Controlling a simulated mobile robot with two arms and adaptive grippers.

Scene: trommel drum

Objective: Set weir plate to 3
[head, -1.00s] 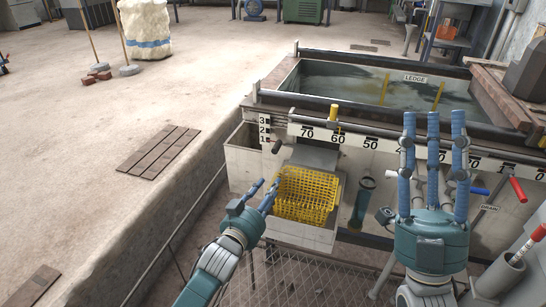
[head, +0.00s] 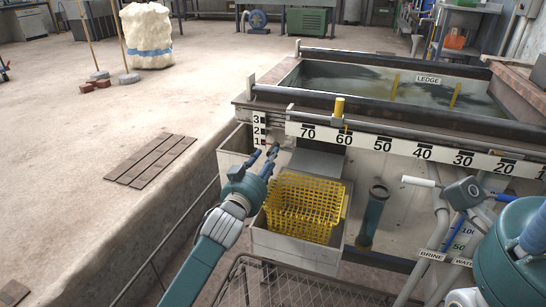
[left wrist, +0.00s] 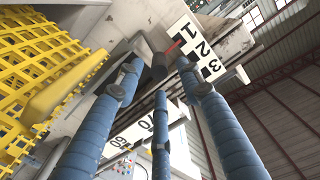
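The weir scale (head: 259,131), a white plate with 3 on top, then 2 and 1, is on the tank's left front corner. It also shows in the left wrist view (left wrist: 203,52). A dark knob (left wrist: 159,67) sits beside it, with a red pointer (left wrist: 175,47) near the lower numbers; its exact reading is unclear. My left gripper (head: 267,158) is just below the scale. Its fingers (left wrist: 158,75) are spread around the knob, with no clear grip. My right gripper (head: 533,240) is cut off at the right edge; its fingers are mostly hidden.
A yellow basket (head: 303,207) sits in a pale box right of my left gripper. Pipes labelled brine and water stand at right. The floor at left is mostly open.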

